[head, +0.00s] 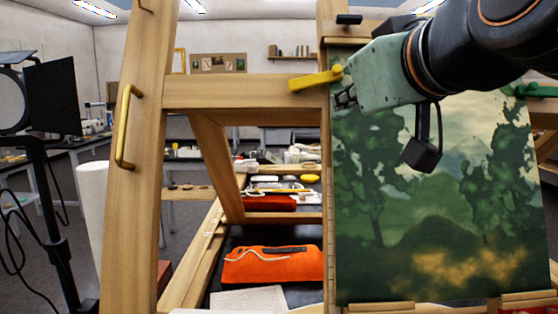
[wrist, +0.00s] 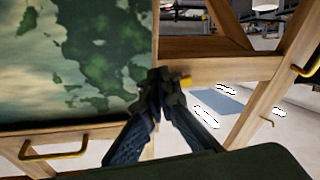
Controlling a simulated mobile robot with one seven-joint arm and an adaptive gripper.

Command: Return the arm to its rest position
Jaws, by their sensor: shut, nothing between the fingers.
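My gripper (head: 345,96) is at the upper left edge of the painting in the head view, its pale green body in front of the canvas. In the wrist view the two dark fingers of my gripper (wrist: 161,78) meet at their tips, shut with nothing between them. A yellow clip (head: 315,80) lies just left of the gripper in the head view. A small yellow piece (wrist: 185,80) shows right beside the fingertips in the wrist view. My arm comes in from the upper right and hides the painting's top.
The landscape painting (head: 430,210) stands on a wooden easel (head: 240,92) with brass handles (head: 127,125). A green clip (head: 540,89) is at its right edge. A black lamp stand (head: 50,200) is at the left.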

